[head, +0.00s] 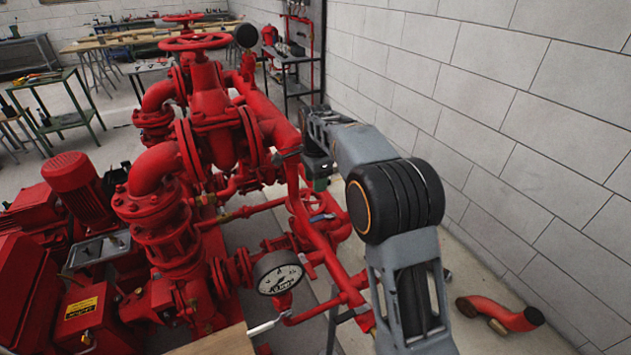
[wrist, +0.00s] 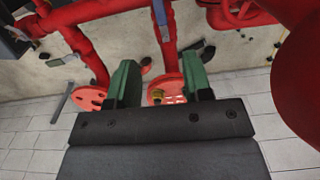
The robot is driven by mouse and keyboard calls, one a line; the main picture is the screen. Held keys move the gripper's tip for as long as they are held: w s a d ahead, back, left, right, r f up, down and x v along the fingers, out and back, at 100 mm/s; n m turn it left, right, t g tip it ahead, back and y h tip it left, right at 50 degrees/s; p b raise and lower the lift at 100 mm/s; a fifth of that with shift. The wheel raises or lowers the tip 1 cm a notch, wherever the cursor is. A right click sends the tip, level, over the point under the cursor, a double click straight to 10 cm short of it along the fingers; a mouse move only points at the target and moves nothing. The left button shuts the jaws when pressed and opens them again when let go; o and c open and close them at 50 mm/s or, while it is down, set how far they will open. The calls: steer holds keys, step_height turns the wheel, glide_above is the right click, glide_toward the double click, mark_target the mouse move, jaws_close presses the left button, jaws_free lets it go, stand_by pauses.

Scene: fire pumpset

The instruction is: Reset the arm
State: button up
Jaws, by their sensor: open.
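My arm (head: 365,150) reaches from the lower right of the head view toward the red pump pipework. My gripper (wrist: 161,75) shows in the wrist view with its two green fingers apart and nothing between them held. A red vertical pipe (wrist: 166,45) with a round flange (wrist: 165,88) lies beyond the gap between the fingers. In the head view the gripper end (head: 320,180) is small and partly hidden, close to the red pipes; I cannot tell whether it touches them.
The red pumpset (head: 175,200) with valves fills the left and middle. A pressure gauge (head: 278,273) is at the front. A white block wall (head: 500,120) stands on the right. A loose red pipe elbow (head: 500,313) lies on the floor. Workbenches (head: 130,42) are at the back.

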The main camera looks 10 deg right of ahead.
steer(key=s+d+n+t, duration=0.1)
steer(key=s+d+n, duration=0.2)
steer(key=s+n, duration=0.4)
steer(key=s+d+r+n+t+p, duration=0.1)
steer(key=s+n, duration=0.7)
steer(key=s, duration=1.2)
steer(key=d+t, duration=0.1)
steer(key=d, duration=0.1)
steer(key=shift+s+d+r+t, duration=0.15)
steer(key=shift+s+d+t, duration=0.05)
steer(key=shift+d+t, duration=0.1)
